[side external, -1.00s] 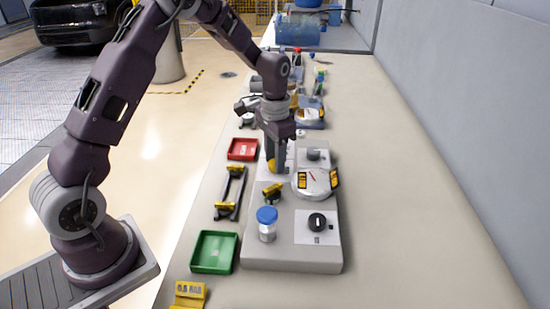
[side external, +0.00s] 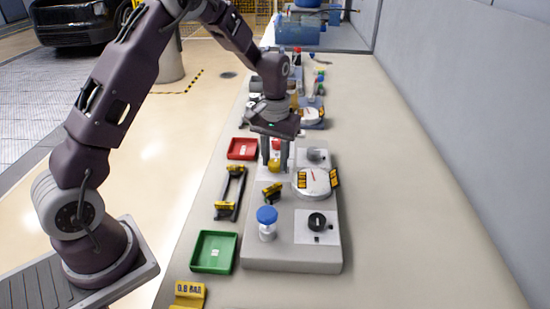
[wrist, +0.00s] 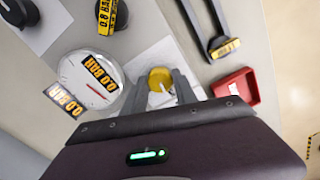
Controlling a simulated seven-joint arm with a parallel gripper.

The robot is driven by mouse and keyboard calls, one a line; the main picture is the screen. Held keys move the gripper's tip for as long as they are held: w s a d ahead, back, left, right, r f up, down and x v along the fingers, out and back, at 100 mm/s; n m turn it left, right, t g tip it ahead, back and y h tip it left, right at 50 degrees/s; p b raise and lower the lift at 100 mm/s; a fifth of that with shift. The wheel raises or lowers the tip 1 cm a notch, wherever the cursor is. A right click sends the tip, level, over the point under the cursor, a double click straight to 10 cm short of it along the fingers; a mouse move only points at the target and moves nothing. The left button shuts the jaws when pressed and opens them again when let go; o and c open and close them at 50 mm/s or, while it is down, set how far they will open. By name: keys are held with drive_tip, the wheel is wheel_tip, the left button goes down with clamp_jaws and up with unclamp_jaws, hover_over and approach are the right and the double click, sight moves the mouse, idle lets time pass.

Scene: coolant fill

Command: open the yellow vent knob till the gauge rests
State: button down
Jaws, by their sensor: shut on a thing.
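The yellow vent knob (wrist: 160,78) sits on a white plate on the grey panel. It also shows low between the fingers in the side view (side external: 273,166). My gripper (wrist: 162,84) points down and is shut on this knob, one finger on each side. The gauge (wrist: 72,72) is a round white dial beside the knob, with yellow-and-black labels reading 0.0 BAR. In the side view the gauge (side external: 312,188) has a red needle pointing nearly straight up the picture. The needle's exact reading is too small to tell.
A black knob (side external: 317,221) and a blue-capped jar (side external: 267,224) are on the panel's near part. A grey knob (side external: 316,155) is behind the gauge. Red (side external: 242,149) and green (side external: 213,252) trays and a black-and-yellow handle (side external: 230,192) lie left. The right of the table is clear.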

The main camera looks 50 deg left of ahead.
sight(275, 162)
drive_tip(key=shift+w, duration=0.1)
idle(0.3)
drive_tip(key=c, duration=1)
unclamp_jaws()
drive_tip(key=shift+o, duration=0.2)
drive_tip(key=shift+r, duration=0.15)
wheel_tip(275, 162, up, 7)
drive_tip(key=shift+f, duration=0.15)
